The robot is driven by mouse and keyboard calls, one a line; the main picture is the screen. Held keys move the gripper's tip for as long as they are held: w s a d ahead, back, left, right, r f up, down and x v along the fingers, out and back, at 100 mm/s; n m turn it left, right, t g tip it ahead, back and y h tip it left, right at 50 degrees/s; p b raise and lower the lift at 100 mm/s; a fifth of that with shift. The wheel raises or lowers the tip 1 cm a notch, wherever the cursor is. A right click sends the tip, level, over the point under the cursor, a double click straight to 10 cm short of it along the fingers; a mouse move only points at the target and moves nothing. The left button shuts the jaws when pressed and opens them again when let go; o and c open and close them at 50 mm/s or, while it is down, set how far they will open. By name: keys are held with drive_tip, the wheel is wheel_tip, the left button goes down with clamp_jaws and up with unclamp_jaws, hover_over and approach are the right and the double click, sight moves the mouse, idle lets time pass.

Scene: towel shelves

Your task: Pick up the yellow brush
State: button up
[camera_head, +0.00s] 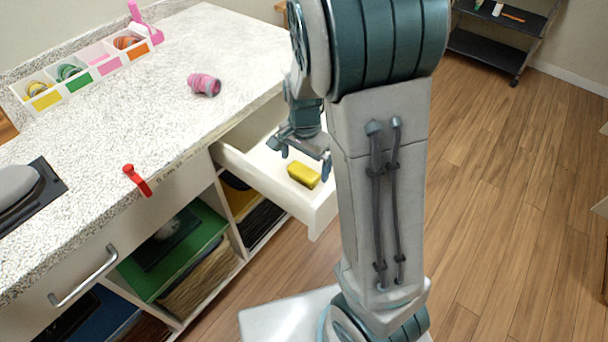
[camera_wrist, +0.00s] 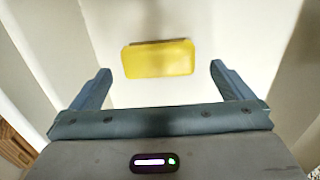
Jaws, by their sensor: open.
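The yellow brush (camera_head: 304,175) lies in an open white drawer (camera_head: 262,172) under the counter. In the wrist view the brush (camera_wrist: 158,58) is a rounded yellow block on the pale drawer floor, lying crosswise ahead of the fingertips. My gripper (camera_head: 305,153) is over the drawer, just above and beside the brush in the head view. In the wrist view my gripper (camera_wrist: 160,80) is open and empty, with one finger to each side of the brush's width. No contact with the brush shows. Bristles cannot be made out.
Drawer walls stand close on both sides of my gripper. The speckled counter (camera_head: 245,50) holds a pink rolled item (camera_head: 204,84), a red clip-like item (camera_head: 137,180) and a divided tray (camera_head: 76,90). Shelves with a green box (camera_head: 175,250) are below. A black rack (camera_head: 497,48) stands far right.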

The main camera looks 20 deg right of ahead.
sight(304, 170)
wheel_tip(304, 170, down, 4)
drive_tip(key=shift+s+r+b, duration=0.1)
drive_tip(key=shift+s+b, duration=0.05)
drive_tip(key=shift+b, duration=0.15)
drive_tip(key=shift+a, duration=0.1)
drive_tip(key=c, duration=1.1)
drive_tip(key=shift+r+p, duration=0.95)
drive_tip(key=shift+r, duration=4.15)
drive_tip(key=shift+c, duration=0.2)
